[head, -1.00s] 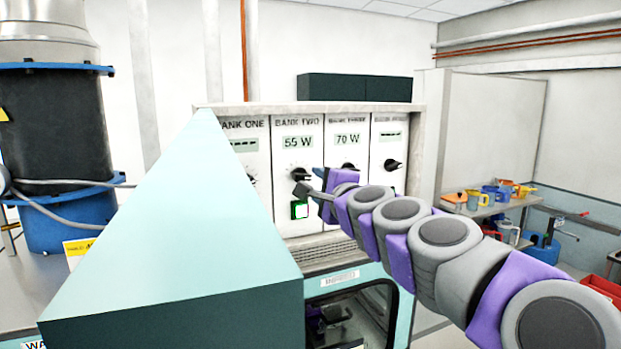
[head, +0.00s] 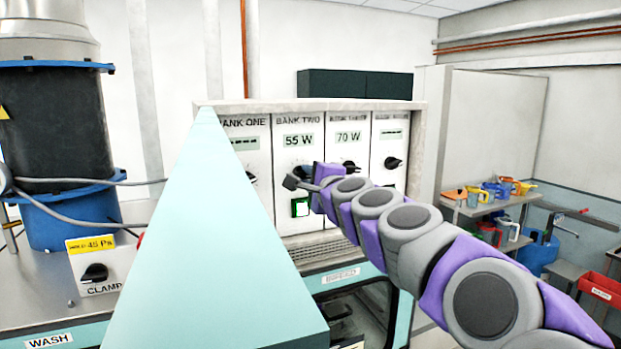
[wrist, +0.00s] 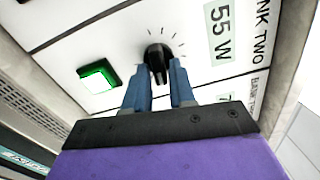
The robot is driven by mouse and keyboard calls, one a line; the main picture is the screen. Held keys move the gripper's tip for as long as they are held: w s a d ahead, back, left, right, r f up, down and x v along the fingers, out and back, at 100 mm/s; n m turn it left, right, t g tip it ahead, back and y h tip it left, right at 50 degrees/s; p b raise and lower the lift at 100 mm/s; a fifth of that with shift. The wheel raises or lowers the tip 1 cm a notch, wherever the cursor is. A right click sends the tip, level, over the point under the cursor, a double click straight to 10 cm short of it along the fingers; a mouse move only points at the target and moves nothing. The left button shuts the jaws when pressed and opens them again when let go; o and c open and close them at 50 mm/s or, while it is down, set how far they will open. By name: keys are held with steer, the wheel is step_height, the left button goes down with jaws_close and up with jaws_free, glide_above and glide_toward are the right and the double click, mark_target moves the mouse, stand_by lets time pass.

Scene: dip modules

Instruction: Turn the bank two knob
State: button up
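The bank two knob (wrist: 158,58) is a black pointer knob on a white panel under a display reading 55 W (head: 298,140). In the head view, my gripper (head: 298,182) is right at this knob and mostly covers it. In the wrist view, my gripper (wrist: 160,88) has its two blue fingers apart, one on each side of the knob's near end. The right finger looks very close to the knob; I cannot tell whether it touches. A lit green button (wrist: 98,76) is on the same panel; it also shows in the head view (head: 300,207).
Bank one's panel (head: 246,140) is to the left, partly behind a pale teal surface (head: 210,250). The 70 W panel (head: 348,138) and another panel with a knob (head: 393,162) are to the right. A vented strip runs below.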

steer(key=shift+a, duration=0.45)
jaws_close()
steer(key=shift+f, duration=0.1)
steer(key=m+p, duration=0.2)
steer(key=m, duration=0.2)
steer(key=shift+m+p, duration=0.35)
steer(key=shift+m, duration=0.05)
steer(key=m+p, duration=0.1)
steer(key=m, duration=0.4)
steer(key=shift+p, duration=0.3)
steer(key=shift+o, duration=1.7)
jaws_free()
